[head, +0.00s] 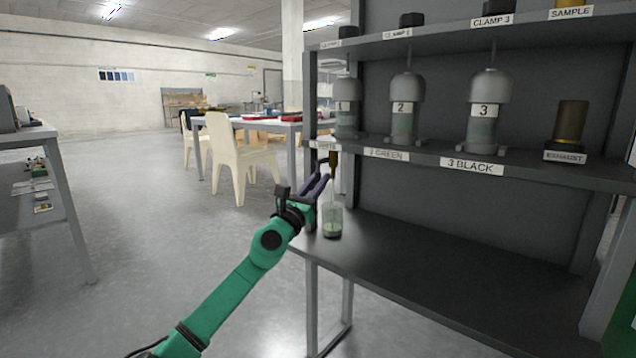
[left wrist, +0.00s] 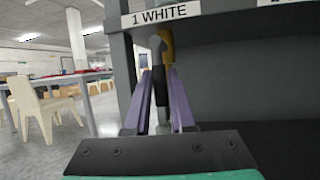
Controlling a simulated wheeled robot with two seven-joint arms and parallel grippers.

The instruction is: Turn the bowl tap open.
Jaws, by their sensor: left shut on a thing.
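My left gripper (head: 322,180) is at the left end of the dark bench unit, under the shelf lip labelled 1 WHITE. A clear glass (head: 331,221) with some greenish liquid stands below on the bench top. A thin pale vertical streak shows above the glass. My right gripper is out of view.
Bowls numbered 1 (head: 346,108), 2 (head: 404,108) and 3 (head: 485,110) stand on the shelf above. A brass cylinder (head: 570,125) stands at its right. The bench top (head: 450,270) is mostly clear. A cream chair (head: 236,158) stands behind.

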